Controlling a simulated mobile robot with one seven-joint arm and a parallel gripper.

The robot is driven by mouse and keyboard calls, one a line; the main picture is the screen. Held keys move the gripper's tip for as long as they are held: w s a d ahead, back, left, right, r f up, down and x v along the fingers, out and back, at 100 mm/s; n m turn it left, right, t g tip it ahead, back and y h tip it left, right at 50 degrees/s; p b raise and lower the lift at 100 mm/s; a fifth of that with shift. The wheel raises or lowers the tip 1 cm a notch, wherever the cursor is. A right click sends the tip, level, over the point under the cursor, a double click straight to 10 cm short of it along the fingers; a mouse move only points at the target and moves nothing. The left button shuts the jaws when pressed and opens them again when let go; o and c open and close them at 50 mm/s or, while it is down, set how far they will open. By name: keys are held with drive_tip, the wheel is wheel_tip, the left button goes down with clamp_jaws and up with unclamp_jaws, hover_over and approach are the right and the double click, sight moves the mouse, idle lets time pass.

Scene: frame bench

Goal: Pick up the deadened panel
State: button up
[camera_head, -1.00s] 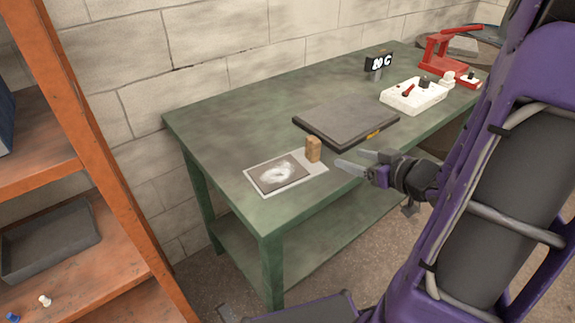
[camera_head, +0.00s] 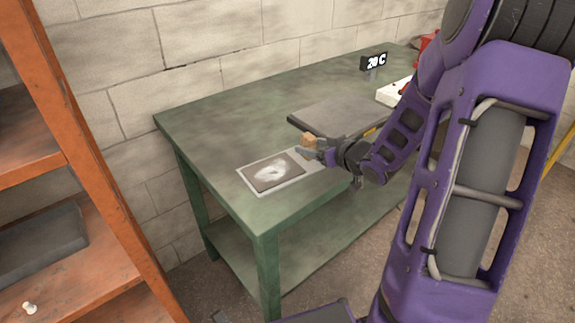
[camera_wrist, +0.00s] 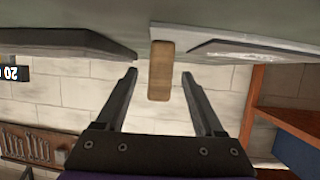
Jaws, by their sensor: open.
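The panel is a light sheet (camera_head: 294,181) with a dark pad (camera_head: 283,179) on it, marked with a white smudge. It lies flat near the bench's front left corner. A small wooden block (camera_head: 308,139) stands upright at its right end. In the wrist view the block (camera_wrist: 161,70) shows between my fingers with a gap on each side, and the sheet's edge (camera_wrist: 235,51) is at the upper right. My gripper (camera_head: 308,152) is open at the block and holds nothing. It hides part of the block and the sheet's right end in the head view.
The green bench (camera_head: 215,120) has clear room left and behind. A dark flat plate (camera_head: 340,112) lies just right of the block. A sign (camera_head: 374,62) and a white box (camera_head: 393,93) stand farther right. An orange shelf (camera_head: 75,165) is at the left.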

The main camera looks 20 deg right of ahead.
drive_tip(key=shift+x, duration=1.2)
clamp_jaws()
